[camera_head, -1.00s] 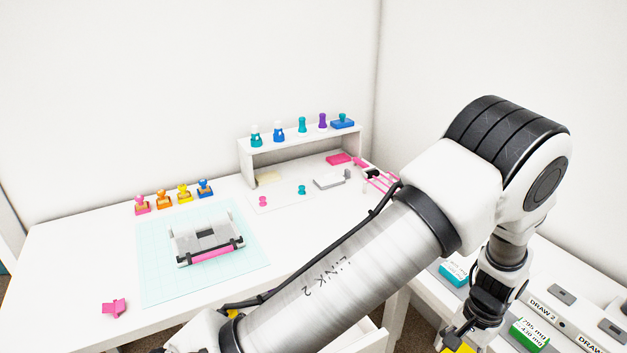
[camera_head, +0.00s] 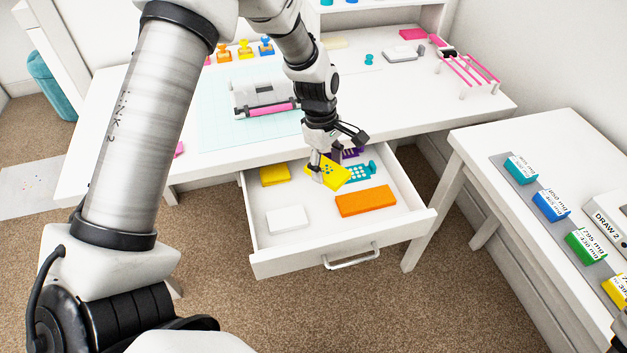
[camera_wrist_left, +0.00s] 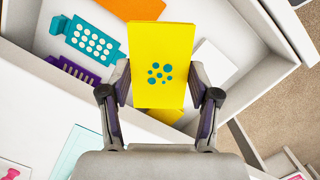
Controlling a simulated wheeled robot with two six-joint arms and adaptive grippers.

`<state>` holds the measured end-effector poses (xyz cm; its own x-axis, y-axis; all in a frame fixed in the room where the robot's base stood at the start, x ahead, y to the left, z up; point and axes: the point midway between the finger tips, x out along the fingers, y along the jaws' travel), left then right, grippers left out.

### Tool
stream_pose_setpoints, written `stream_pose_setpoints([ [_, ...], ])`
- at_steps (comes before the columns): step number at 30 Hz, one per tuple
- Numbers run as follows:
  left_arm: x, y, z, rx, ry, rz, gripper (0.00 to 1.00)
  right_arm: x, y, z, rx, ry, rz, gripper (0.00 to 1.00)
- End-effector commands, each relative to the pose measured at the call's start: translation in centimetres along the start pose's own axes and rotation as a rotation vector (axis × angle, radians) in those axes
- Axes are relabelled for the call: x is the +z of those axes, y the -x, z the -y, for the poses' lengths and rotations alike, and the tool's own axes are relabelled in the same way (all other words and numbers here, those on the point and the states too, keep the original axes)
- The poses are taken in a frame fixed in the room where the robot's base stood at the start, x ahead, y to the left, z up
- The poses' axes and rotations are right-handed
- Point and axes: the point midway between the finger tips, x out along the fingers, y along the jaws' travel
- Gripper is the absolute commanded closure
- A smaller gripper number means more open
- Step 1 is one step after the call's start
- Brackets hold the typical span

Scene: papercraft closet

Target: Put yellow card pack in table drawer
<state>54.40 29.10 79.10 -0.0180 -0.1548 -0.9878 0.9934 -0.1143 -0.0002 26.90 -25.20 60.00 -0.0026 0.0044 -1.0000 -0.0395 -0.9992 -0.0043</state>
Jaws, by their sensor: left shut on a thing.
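The yellow card pack (camera_head: 328,173) with teal dots is held by my left gripper (camera_head: 322,163) above the open table drawer (camera_head: 340,243). In the left wrist view the yellow card pack (camera_wrist_left: 162,60) stands between the two fingers of my left gripper (camera_wrist_left: 160,100), which are shut on it. The pack is tilted and its lower edge is partly hidden. The drawer is pulled out under the white table (camera_head: 390,115). My right gripper is not clearly in view.
In the drawer lie another yellow block (camera_head: 275,175), a white block (camera_head: 288,219), an orange block (camera_head: 365,201), a teal punched piece (camera_head: 360,173) and a purple piece (camera_head: 352,152). A side table (camera_head: 490,135) with coloured boxes stands at the right.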

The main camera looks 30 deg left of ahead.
Motion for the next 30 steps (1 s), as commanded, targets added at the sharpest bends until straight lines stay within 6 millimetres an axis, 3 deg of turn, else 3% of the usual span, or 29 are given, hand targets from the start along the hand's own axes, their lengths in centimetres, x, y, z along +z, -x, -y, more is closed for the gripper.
stream_pose_setpoints([
  [1,-1.1,-0.6,0.0,0.026,0.158,0.004,0.79,0.0,-1.1,0.0,0.000,0.000,0.000,0.60],
  [6,-3.8,-0.8,0.0,0.104,0.659,0.002,0.79,0.0,-2.5,0.0,0.000,0.000,0.000,0.60],
  [10,-4.8,-0.9,0.1,0.137,0.882,0.000,0.79,0.0,-2.9,0.0,0.000,0.000,0.000,0.60],
  [14,-5.3,-1.8,0.1,0.147,0.964,-0.003,0.79,0.0,-3.2,0.0,0.000,0.000,0.000,0.60],
  [19,-5.9,-5.6,0.1,0.146,0.971,-0.004,0.79,0.0,-3.8,0.0,0.000,0.000,-0.001,0.60],
  [30,-6.7,-10.8,0.1,0.149,0.968,-0.003,0.79,0.0,-4.9,0.0,0.000,0.000,0.000,0.60],
])
